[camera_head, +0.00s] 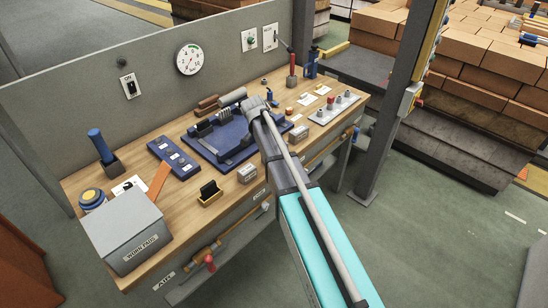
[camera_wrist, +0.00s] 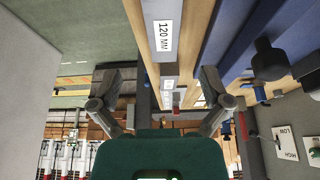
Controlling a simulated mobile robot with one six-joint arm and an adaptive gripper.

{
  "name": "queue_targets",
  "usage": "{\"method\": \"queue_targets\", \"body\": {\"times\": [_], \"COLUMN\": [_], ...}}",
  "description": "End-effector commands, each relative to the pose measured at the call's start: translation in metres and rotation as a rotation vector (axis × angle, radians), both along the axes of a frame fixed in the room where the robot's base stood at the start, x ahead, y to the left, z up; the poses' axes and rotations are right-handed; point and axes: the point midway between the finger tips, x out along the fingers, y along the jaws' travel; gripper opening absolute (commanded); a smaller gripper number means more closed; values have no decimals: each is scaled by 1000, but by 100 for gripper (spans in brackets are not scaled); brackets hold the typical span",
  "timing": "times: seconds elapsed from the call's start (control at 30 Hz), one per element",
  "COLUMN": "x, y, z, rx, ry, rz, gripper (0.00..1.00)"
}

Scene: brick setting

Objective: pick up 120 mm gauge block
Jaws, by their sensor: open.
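The 120 mm gauge block (camera_wrist: 165,36) is a grey block with a white "120 MM" label, at the top middle of the wrist view. My gripper (camera_wrist: 160,76) is open, with one finger to each side of the picture's middle. The block lies ahead of it, between the lines of the two fingers, and nothing is held. In the head view my gripper (camera_head: 256,106) is over the bench by the blue tray. I cannot pick out the 120 mm block there; my arm covers part of that area.
A grey panel (camera_head: 60,110) with a gauge stands behind. A post (camera_head: 385,120) rises at the right.

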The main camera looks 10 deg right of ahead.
Motion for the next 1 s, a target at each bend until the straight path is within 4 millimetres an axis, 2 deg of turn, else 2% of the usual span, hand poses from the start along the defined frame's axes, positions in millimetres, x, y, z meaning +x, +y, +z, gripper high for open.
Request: {"method": "queue_targets", "body": {"times": [0.03,0.5,1.0], "x": [2,10,10], "y": [-1,-13,-15], "z": [-8,-41,-43], "rx": [0,0,0], "ry": [0,0,0], "rz": [0,0,0], "gripper": [97,97,97]}}
